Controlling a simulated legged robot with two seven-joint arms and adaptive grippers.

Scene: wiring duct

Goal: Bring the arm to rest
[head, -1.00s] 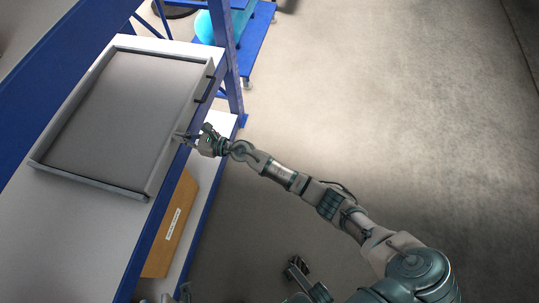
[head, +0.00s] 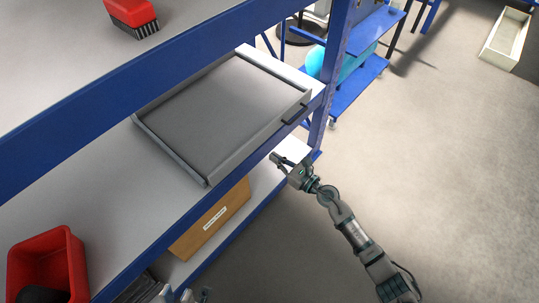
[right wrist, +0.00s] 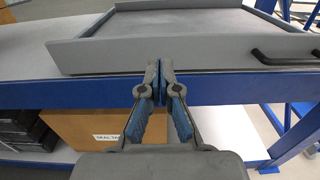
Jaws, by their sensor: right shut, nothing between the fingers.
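My right gripper (head: 276,158) is shut and empty just outside the blue front edge of the shelf. In the right wrist view its fingertips (right wrist: 159,68) are together, in front of the tray's front wall and the blue beam; the gap to them is hard to judge. The grey tray (head: 250,146) with a black handle (head: 295,113) lies on the white shelf, and it shows in the right wrist view (right wrist: 215,52). My left gripper (head: 194,296) shows only in part at the bottom edge, and its fingers are unclear.
A labelled cardboard box (head: 222,212) sits on the lower shelf. A red bin (head: 50,262) stands at the lower left and a red brush (head: 131,14) lies on the upper shelf. A blue post (head: 330,90) stands right of the tray. The floor at right is open.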

